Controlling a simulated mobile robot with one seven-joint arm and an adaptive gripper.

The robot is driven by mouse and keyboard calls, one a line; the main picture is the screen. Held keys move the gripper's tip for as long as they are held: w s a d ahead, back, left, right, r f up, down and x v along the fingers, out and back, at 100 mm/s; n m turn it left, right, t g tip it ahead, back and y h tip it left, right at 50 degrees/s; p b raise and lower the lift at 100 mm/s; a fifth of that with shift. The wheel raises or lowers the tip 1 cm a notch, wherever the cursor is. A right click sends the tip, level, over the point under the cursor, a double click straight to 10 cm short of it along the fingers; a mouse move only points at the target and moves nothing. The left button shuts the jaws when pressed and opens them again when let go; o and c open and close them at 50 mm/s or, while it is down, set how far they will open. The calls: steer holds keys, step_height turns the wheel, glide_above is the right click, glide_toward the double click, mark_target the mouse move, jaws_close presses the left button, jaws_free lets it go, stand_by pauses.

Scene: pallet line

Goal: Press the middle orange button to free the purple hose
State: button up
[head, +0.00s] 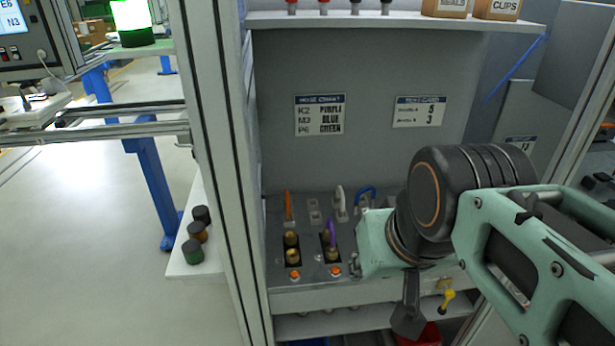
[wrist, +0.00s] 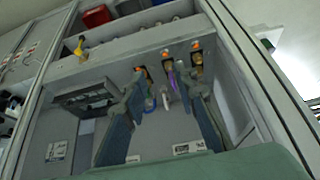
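The middle orange button (head: 336,271) is at the front of the sloped panel, below brass fittings. It also shows in the wrist view (wrist: 166,52). The purple hose (head: 332,232) stands in the fitting column behind this button; the wrist view shows it too (wrist: 171,80). Another orange button (head: 294,275) is to the left. A third (wrist: 141,70) shows in the wrist view, where the head view has my arm in front. My gripper (wrist: 163,92) is open, its two fingers apart and nothing visible held between them. The fingers appear above the panel; contact cannot be seen.
An orange hose end (head: 288,206), a white one (head: 340,198) and a blue one (head: 366,194) stand behind the fittings. A sign (head: 320,115) hangs on the back wall. A frame post (head: 225,170) bounds the left side. Capped cylinders (head: 193,251) stand outside it.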

jaws_close()
stand_by(1.3)
